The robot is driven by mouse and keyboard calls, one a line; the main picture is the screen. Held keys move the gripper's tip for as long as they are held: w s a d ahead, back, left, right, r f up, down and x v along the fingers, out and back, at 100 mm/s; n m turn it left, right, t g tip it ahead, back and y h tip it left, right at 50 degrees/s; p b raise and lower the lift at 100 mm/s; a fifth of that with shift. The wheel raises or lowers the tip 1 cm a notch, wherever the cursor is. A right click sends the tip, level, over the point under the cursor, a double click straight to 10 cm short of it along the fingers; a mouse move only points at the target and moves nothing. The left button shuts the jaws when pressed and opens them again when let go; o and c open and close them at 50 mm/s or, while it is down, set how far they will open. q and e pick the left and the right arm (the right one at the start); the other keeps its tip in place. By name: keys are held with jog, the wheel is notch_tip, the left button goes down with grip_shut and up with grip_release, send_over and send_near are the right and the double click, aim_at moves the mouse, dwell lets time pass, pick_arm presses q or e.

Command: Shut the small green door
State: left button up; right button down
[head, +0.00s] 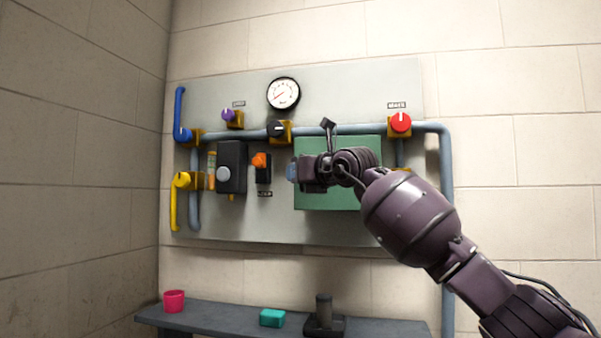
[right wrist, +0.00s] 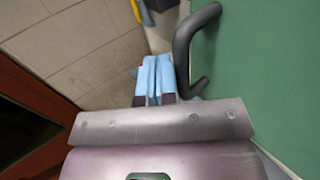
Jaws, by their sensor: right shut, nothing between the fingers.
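The small green door (head: 312,201) is on the grey panel, right of centre in the head view. My right arm covers much of its middle and right. In the right wrist view the green door (right wrist: 262,70) fills the right side, with a dark bent handle (right wrist: 184,42) on it. My right gripper (head: 291,172) lies in front of the door, its blue fingertips at the door's left edge. In the right wrist view the fingertips (right wrist: 155,75) are together and empty, just left of the handle. I cannot tell whether they touch it or how far the door stands open.
Left of the door are an orange switch (head: 261,160) and a black box (head: 233,168). A black knob (head: 276,130) sits above left, a red knob (head: 401,122) above right.

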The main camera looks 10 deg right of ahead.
pick_arm(q)
jog(key=shift+s+a+f, duration=0.1)
jog(key=shift+s+f, duration=0.05)
jog(key=shift+s, duration=0.1)
pick_arm(e)
jog(key=shift+w, duration=0.45)
pick_arm(q)
jog(key=shift+w, duration=0.2)
pick_arm(e)
jog(key=shift+d, duration=0.1)
jog(key=shift+s, duration=0.1)
